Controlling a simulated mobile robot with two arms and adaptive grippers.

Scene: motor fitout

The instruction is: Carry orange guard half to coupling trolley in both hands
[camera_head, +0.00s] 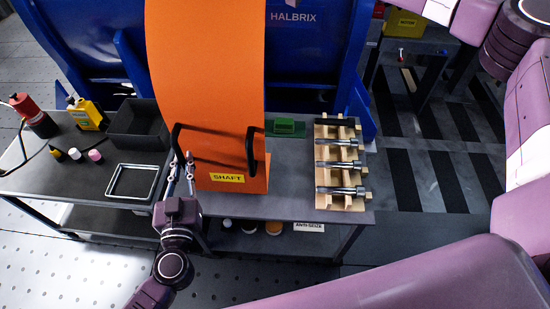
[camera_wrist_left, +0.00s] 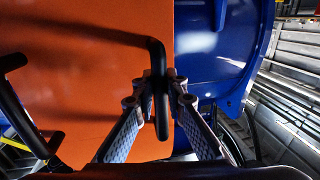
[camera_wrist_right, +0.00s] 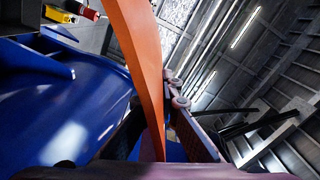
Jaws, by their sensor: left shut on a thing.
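The orange guard half (camera_head: 205,80) is a tall curved sheet with a yellow "SHAFT" label and two black handles near its lower end. My left gripper (camera_head: 182,168) is shut on its left black handle (camera_head: 177,142). The left wrist view shows the fingers (camera_wrist_left: 157,95) on either side of the handle bar (camera_wrist_left: 158,75), close to the orange face. The head view does not show the right gripper. I cannot identify the coupling trolley.
A blue machine (camera_head: 305,60) stands behind. Striped floor (camera_head: 450,180) is clear at right.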

